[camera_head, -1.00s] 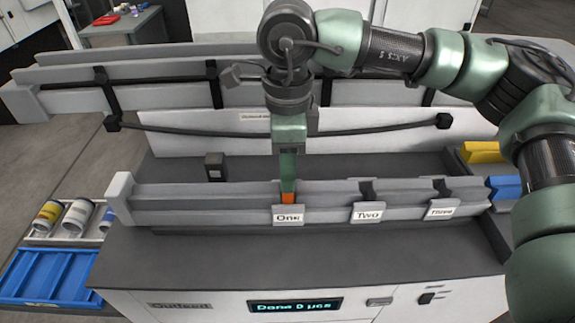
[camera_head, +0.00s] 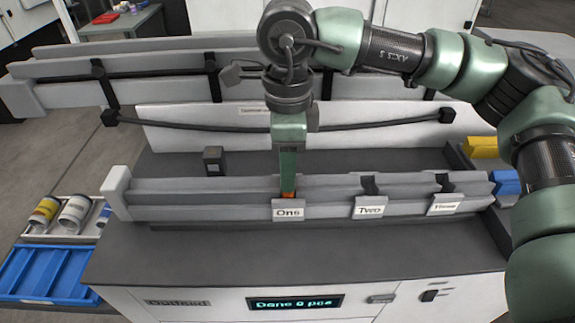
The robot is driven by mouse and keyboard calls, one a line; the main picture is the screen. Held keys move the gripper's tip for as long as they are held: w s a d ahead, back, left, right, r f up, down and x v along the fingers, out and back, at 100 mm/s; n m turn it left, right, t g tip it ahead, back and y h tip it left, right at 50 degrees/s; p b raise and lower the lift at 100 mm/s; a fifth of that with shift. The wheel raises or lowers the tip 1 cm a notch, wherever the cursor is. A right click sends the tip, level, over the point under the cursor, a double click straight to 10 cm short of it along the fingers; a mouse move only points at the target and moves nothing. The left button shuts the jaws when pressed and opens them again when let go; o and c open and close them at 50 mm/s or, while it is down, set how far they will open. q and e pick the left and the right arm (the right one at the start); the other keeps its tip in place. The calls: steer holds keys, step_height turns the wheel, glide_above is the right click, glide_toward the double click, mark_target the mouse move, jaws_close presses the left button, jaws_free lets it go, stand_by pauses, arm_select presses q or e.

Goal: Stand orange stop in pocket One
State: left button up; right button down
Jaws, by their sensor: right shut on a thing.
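My right gripper (camera_head: 288,188) points straight down over pocket One and is shut on the stop. Pocket Two (camera_head: 368,207) and pocket Three (camera_head: 445,205) are to the right on the same grey rail (camera_head: 200,205), with dark notches above their labels. My left gripper is not in view.
A yellow block (camera_head: 483,147) and a blue block (camera_head: 506,183) sit at the right end. A small dark block (camera_head: 214,161) stands behind the rail. A blue tray (camera_head: 45,272) and several cans are at lower left. A dark cable hangs across the back.

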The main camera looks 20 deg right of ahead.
steer(key=shift+f, duration=0.1)
stand_by(0.3)
steer(key=c, duration=0.8)
jaws_free()
steer(key=shift+o, duration=0.2)
step_height(320, 180, up, 6)
steer(key=shift+r+b, duration=0.2)
steer(key=shift+b, duration=0.7)
steer(key=shift+r, duration=0.7)
steer(key=shift+r, duration=0.1)
